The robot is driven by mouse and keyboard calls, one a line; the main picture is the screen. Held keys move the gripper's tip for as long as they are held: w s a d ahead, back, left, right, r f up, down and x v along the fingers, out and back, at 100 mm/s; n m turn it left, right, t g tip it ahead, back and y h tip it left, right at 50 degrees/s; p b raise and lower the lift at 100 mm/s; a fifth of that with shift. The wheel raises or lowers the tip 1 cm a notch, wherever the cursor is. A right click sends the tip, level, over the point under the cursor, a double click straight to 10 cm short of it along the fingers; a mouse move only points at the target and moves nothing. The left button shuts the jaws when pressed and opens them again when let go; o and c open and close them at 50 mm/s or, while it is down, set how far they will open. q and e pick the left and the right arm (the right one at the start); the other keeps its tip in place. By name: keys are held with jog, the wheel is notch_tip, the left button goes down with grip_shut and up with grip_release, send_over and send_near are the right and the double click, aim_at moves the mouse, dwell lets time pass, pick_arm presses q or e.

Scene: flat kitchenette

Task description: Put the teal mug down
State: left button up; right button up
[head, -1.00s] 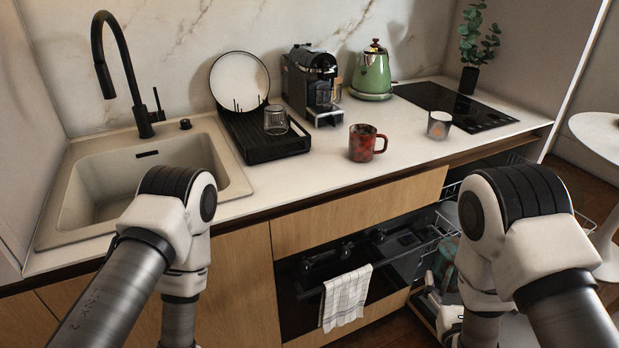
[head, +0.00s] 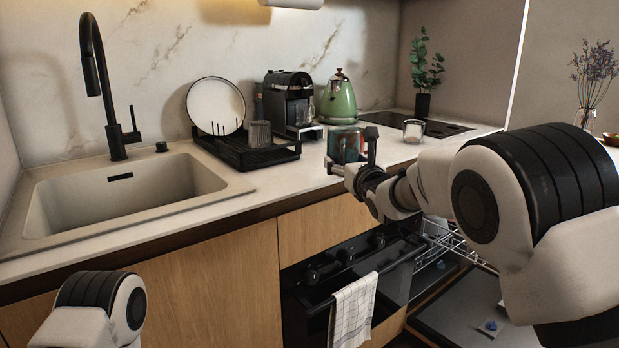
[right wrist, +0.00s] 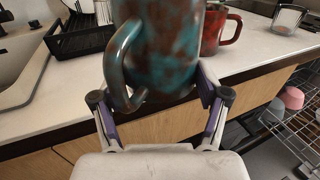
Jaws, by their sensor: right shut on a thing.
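The teal mug (right wrist: 160,45), mottled with rusty brown, fills the top middle of the right wrist view, its handle towards the left. My right gripper (right wrist: 157,96) is shut on it, one finger on each side. In the head view the teal mug (head: 345,145) is upright by the front of the counter, partly covered by my right gripper (head: 357,160). I cannot tell whether its base touches the counter. My left gripper is out of view; only part of my left arm shows.
A red mug (right wrist: 213,30) stands on the counter (head: 300,180) close behind the teal mug. A black dish rack (head: 245,152) is to the left, with a coffee machine (head: 288,100) and a green kettle (head: 338,100) behind. A candle glass (head: 413,131) stands to the right. The dishwasher rack (head: 440,245) is open below.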

send_over(317, 177)
jog(key=shift+d+f, duration=0.1)
jog(key=shift+f, duration=2.15)
jog(key=shift+f+b, duration=0.15)
jog(key=shift+b, duration=0.2)
jog(key=o, duration=1.4)
